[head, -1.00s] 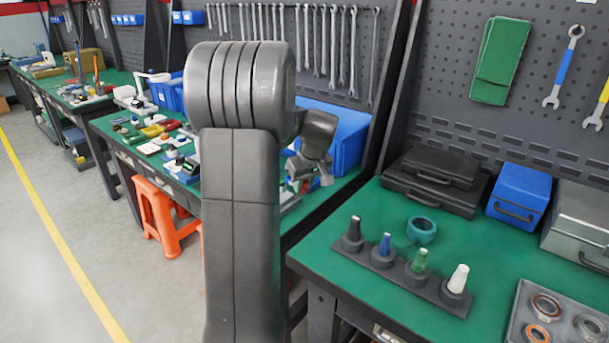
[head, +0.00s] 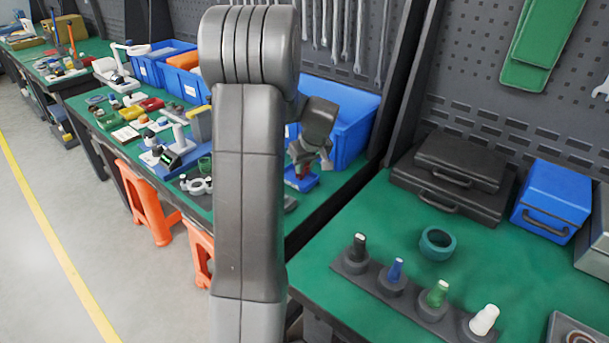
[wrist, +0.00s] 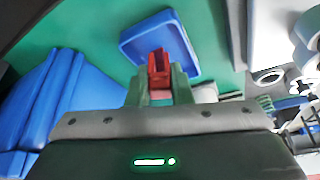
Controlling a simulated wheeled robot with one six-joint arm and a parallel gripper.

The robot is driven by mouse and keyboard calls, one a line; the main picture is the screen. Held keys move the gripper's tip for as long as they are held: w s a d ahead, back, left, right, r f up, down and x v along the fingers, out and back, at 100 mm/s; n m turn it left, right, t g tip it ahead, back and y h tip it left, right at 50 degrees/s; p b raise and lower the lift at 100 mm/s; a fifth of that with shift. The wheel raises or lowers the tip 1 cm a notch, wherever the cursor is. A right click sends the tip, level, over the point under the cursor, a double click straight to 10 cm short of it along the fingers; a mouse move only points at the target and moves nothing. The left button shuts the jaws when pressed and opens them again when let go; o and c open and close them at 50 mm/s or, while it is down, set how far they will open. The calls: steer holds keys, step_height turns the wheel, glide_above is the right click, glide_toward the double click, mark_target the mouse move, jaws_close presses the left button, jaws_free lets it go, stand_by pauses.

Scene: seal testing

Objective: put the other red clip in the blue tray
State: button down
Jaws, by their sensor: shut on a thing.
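A red clip (wrist: 158,70) is held between the two fingers of my gripper (wrist: 158,88) in the wrist view. My gripper is shut on it. The blue tray (wrist: 130,42) is a small shallow tray on the green bench, and the clip overlaps its near part in this view. I cannot tell how high the clip is above the tray floor. In the head view my gripper (head: 312,165) is over the small blue tray (head: 305,185), partly hidden by my arm. No second red clip can be made out in the tray.
A big blue bin (head: 345,120) stands just behind my gripper, and it fills the left of the wrist view. White and grey parts lie to the right there. In the head view, a rack of coloured plugs (head: 395,287) and a teal ring (head: 438,243) are on the near bench.

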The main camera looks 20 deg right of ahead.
mark_target(303, 181)
steer(key=shift+f, duration=1.85)
steer(key=shift+f, duration=0.1)
steer(key=c, duration=1.7)
jaws_free()
steer(key=shift+f, duration=0.1)
steer(key=shift+o, duration=0.7)
steer(key=shift+r, duration=0.3)
steer(key=v, duration=1.1)
steer(key=shift+s+r, duration=0.25)
steer(key=shift+r, duration=0.1)
